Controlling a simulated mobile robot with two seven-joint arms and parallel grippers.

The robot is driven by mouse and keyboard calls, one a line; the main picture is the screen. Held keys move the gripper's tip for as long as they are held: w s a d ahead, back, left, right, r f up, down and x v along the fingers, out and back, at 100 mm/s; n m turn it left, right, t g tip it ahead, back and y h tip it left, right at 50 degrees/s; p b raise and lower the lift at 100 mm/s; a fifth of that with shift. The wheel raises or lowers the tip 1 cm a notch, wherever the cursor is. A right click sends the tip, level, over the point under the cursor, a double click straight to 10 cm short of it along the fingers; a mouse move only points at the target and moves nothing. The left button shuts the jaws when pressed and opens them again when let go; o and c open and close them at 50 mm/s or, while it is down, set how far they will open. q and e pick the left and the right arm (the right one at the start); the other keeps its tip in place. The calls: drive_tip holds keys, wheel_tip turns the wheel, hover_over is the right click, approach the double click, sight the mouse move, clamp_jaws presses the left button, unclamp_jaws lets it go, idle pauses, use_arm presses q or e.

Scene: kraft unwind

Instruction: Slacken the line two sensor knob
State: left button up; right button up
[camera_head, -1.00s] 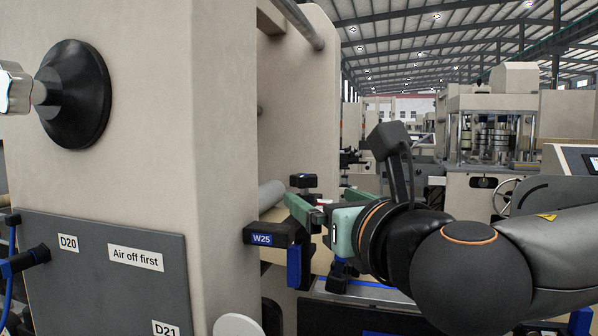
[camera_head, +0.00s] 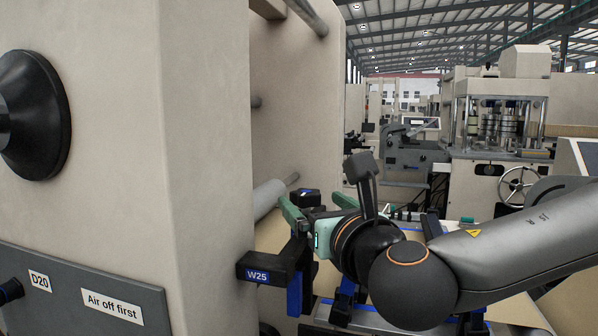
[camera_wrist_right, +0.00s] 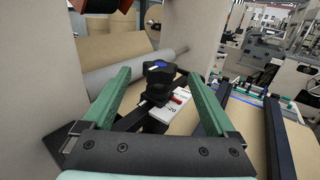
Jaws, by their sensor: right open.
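The sensor knob (camera_wrist_right: 158,72) is a black knob with a blue mark on top, in the middle of the right wrist view. It sits over a white scale plate (camera_wrist_right: 168,108) with a red pointer. In the head view the knob (camera_head: 306,197) stands above the black bracket labelled W25 (camera_head: 258,275). My right gripper (camera_wrist_right: 160,72) is open, with its green fingers on either side of the knob and visible space between. In the head view the right gripper (camera_head: 298,217) reaches in from the right beside the knob. My left gripper is not in view.
A beige machine frame (camera_head: 205,150) stands close on the left, with a grey panel (camera_head: 80,300) reading "Air off first". A grey roller (camera_head: 268,198) and brown paper web (camera_wrist_right: 215,125) lie behind and below the knob. Other machines (camera_head: 500,140) stand farther back.

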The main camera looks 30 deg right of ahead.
sight(299, 190)
drive_tip(key=p+x, duration=0.2)
drive_tip(key=x, duration=0.1)
drive_tip(key=shift+r, duration=0.1)
drive_tip(key=x, duration=0.3)
drive_tip(key=shift+w+d, duration=0.15)
drive_tip(key=shift+w, duration=0.2)
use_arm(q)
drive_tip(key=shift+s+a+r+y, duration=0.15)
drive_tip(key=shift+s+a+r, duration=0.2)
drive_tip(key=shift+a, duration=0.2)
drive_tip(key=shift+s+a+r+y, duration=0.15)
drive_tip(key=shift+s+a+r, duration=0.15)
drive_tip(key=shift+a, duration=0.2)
use_arm(e)
drive_tip(key=shift+w+d, duration=0.15)
drive_tip(key=shift+w, duration=0.4)
drive_tip(key=shift+c, duration=0.4)
drive_tip(key=c, duration=1.3)
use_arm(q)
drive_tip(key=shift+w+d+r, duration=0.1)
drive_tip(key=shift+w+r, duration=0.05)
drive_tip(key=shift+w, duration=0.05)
